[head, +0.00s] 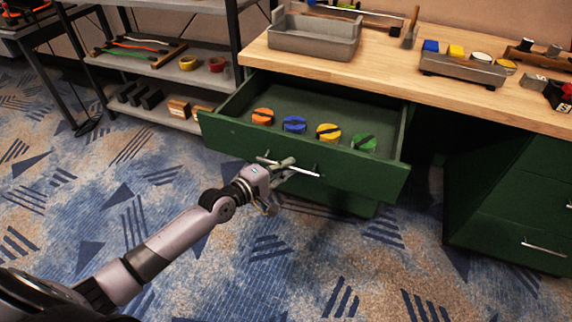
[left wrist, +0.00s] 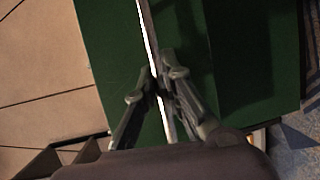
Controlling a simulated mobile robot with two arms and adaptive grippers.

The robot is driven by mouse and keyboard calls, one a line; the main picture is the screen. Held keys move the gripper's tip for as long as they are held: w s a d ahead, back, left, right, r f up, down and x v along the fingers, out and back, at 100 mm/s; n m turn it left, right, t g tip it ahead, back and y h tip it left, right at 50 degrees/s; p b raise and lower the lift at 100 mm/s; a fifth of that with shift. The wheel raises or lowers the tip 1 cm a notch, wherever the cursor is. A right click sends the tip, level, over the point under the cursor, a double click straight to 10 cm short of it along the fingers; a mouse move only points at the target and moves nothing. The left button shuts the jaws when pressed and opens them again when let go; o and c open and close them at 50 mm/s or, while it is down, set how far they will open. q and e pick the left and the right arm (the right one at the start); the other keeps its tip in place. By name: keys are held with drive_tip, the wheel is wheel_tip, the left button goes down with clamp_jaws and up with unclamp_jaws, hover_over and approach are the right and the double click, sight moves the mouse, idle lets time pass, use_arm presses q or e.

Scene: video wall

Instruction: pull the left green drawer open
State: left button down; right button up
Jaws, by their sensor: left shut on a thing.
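The left green drawer (head: 240,139) stands pulled out from under the wooden worktop, with its inside showing. It holds orange, blue, yellow and green round objects in a row. Its silver bar handle (head: 306,171) runs across the front panel. My left gripper (head: 284,166) is at the handle and shut on it. In the left wrist view the two fingers (left wrist: 160,85) sit on either side of the bright handle bar (left wrist: 148,40), against the green drawer front (left wrist: 103,45). My right gripper is in neither view.
The wooden worktop (head: 390,72) carries a grey bin (head: 315,37) and a tray (head: 462,69) near small coloured items. A grey shelf rack (head: 185,72) stands at left. Another green drawer unit (head: 510,200) is at right. The patterned carpet (head: 260,260) before the drawer is clear apart from my arm.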

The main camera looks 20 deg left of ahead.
use_arm(q)
drive_tip(key=shift+s, duration=0.25)
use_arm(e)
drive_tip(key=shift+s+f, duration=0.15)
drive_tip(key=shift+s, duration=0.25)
use_arm(q)
drive_tip(key=c, duration=1.7)
unclamp_jaws()
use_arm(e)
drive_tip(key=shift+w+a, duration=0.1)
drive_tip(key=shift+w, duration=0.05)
use_arm(q)
drive_tip(key=v, duration=1.2)
